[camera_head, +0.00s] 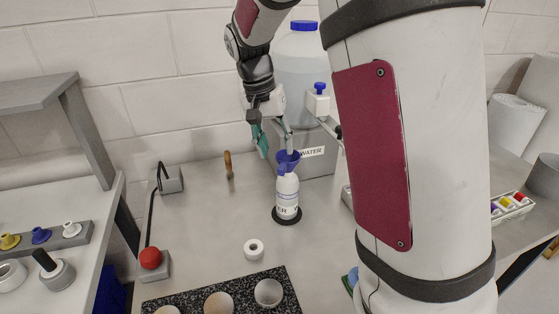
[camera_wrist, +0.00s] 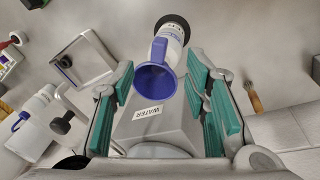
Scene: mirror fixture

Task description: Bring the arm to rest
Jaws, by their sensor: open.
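My gripper (camera_head: 274,145) hangs from my arm at the middle of the bench, with its teal fingers apart. It also shows open and empty in the wrist view (camera_wrist: 162,75). A white bottle (camera_head: 287,195) stands upright on a dark round pad (camera_head: 289,221) just below the fingers. A blue funnel (camera_head: 286,160) sits at the bottle's top. In the wrist view the funnel (camera_wrist: 155,84) and the bottle (camera_wrist: 171,44) appear between the fingers, with gaps on both sides. My arm link covers much of the right of the head view.
A large water jug (camera_head: 299,72) stands behind on a grey box (camera_head: 320,165) labelled WATER, near a tap with a blue knob (camera_head: 319,88).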

